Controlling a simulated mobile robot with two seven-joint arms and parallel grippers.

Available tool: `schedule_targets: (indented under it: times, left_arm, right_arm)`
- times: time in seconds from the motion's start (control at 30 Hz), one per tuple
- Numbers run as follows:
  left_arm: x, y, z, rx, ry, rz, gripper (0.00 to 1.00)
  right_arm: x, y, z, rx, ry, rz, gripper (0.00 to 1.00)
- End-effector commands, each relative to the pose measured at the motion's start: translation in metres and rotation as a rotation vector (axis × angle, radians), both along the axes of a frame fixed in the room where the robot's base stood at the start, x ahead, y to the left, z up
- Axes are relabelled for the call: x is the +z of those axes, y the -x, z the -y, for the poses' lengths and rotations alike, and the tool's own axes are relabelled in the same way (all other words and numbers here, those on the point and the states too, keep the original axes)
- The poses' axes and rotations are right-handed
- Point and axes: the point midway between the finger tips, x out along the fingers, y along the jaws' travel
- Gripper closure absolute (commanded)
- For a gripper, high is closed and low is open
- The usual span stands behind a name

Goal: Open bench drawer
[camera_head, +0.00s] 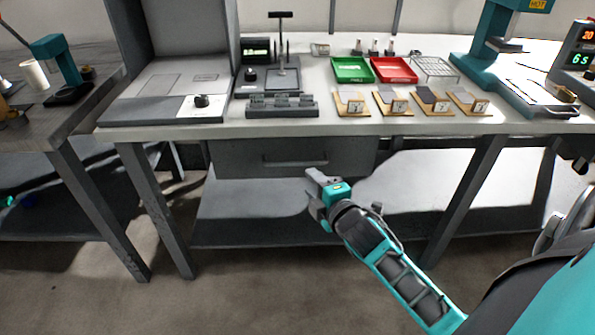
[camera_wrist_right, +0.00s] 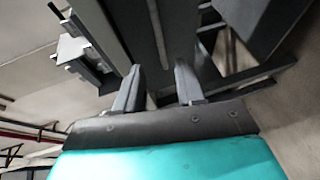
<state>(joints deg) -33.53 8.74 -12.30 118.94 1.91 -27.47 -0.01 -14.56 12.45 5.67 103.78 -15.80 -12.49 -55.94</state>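The bench drawer (camera_head: 230,158) is a dark grey front under the worktop. It looks shut, with a horizontal bar handle (camera_head: 295,161) near its middle. My right gripper (camera_head: 316,190) is just below and slightly right of the handle in the head view. In the right wrist view the two fingers of the right gripper (camera_wrist_right: 158,88) stand apart with nothing visible held between them. A dark grey surface with a long narrow bar, probably the drawer front and handle (camera_wrist_right: 158,35), lies beyond the fingertips. I cannot tell whether they touch it. My left gripper is out of view.
The bench top (camera_head: 330,127) carries a green tray (camera_head: 352,78), a red tray (camera_head: 394,78), several small wooden stands and a teal press (camera_head: 490,60). A bench leg (camera_head: 155,215) stands left of the drawer, another (camera_head: 465,195) to the right. A lower shelf (camera_head: 260,225) lies beneath.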

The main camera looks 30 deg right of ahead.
Motion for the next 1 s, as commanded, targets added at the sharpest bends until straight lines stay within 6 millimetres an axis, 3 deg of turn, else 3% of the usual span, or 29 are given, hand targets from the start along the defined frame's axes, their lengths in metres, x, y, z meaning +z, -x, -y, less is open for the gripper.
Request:
schedule_targets:
  times: [0.2, 0.5, 0.93, 1.0]
  left_arm:
    - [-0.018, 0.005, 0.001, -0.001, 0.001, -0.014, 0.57]
    - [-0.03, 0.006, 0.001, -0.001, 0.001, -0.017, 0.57]
    - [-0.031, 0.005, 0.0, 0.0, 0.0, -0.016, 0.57]
    - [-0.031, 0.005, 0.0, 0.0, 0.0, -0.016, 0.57]
  right_arm:
    - [-0.01, -0.042, 0.006, -0.001, -0.002, 0.002, 0.62]
    - [-0.017, -0.08, 0.012, 0.0, -0.003, 0.001, 0.62]
    - [-0.017, -0.087, 0.013, 0.0, -0.003, -0.002, 0.62]
    - [-0.017, -0.087, 0.013, 0.0, -0.003, -0.002, 0.69]
